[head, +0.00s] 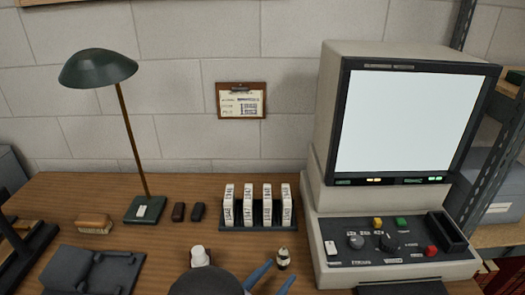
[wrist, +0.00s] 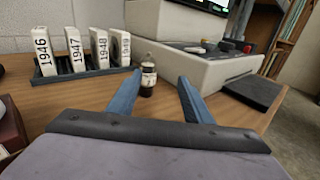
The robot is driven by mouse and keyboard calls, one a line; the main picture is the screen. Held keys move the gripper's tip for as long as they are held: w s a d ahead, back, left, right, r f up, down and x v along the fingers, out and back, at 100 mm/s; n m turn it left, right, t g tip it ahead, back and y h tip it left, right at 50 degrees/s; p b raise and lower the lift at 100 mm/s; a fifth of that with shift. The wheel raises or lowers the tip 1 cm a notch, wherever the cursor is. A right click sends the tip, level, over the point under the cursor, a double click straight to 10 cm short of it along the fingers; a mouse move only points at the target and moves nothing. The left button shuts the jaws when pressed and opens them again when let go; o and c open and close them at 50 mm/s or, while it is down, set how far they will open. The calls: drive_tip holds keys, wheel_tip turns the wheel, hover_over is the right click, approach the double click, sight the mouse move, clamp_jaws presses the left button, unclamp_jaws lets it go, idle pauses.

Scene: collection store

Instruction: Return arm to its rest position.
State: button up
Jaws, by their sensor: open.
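My gripper (head: 272,276) shows at the bottom middle of the head view, with its blue fingers pointing up and to the right. In the wrist view my gripper (wrist: 160,96) has its two blue fingers spread wide, open and empty. A small dark bottle with a pale label (wrist: 148,76) stands upright on the wooden table (wrist: 70,95), seen between the fingers and beyond their tips.
A dark rack (head: 259,222) of white year-labelled boxes stands behind the bottle. A large reader machine (head: 322,190) with a lit screen is to the right. A green lamp (head: 98,68), a brush (head: 94,224) and a grey cradle (head: 85,272) are left. A white-capped item (head: 200,257) is near my gripper.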

drive_tip(key=s+d+r+m+g+p, duration=1.1)
drive_tip(key=d+r+m+g+p, duration=0.25)
drive_tip(key=d+p, duration=0.2)
drive_tip(key=s+a+r+m+y+p, duration=0.1)
drive_tip(key=a+r+m+y+p, duration=0.1)
drive_tip(key=r+m+y+p, duration=0.45)
drive_tip(key=s+a+r+m+y+p, duration=0.15)
drive_tip(key=r+m+y+p, duration=0.25)
drive_tip(key=r+m+p, duration=0.45)
drive_tip(key=shift+n, duration=0.25)
drive_tip(key=f+b, duration=0.5)
drive_tip(key=shift+w+a, duration=0.25)
